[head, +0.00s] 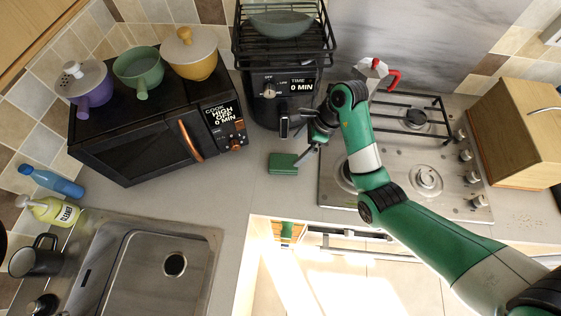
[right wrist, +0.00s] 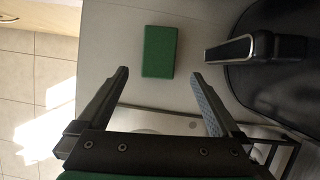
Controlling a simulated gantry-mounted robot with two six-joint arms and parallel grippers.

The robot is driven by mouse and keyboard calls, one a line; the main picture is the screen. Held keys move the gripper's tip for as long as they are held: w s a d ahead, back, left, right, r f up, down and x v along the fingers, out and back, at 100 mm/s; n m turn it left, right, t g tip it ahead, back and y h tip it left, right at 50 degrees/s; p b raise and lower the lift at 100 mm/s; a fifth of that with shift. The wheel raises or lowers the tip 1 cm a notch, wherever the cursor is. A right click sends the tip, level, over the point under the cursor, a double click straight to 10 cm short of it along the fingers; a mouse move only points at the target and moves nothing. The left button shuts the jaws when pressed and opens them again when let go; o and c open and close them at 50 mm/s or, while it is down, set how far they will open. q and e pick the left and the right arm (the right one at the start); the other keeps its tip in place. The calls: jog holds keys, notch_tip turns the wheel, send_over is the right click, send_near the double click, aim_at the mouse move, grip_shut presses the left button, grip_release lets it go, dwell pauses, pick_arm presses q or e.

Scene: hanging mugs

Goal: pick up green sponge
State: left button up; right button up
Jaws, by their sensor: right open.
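The green sponge (head: 283,164) lies flat on the grey counter, in front of the black coffee-machine-like appliance and left of the stove. It also shows in the right wrist view (right wrist: 159,51), beyond and between the two fingertips. My right gripper (head: 300,147) is above the counter, just right of the sponge. Its jaws (right wrist: 160,74) are open and empty, and they are apart from the sponge. My left gripper is not in view.
The black appliance (head: 278,88) stands close behind the sponge, and its handle (right wrist: 232,50) juts out near my right finger. The stove (head: 427,178) is at right, the microwave (head: 150,146) at left, the sink (head: 131,275) at front left. Counter left of the sponge is free.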

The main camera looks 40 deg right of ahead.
aim_at(285, 161)
jog(key=x, duration=0.6)
jog(key=shift+a, duration=0.1)
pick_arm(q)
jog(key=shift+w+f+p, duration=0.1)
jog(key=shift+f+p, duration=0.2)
pick_arm(e)
jog(key=x, duration=0.5)
jog(key=shift+r, duration=0.1)
jog(key=c, duration=1.2)
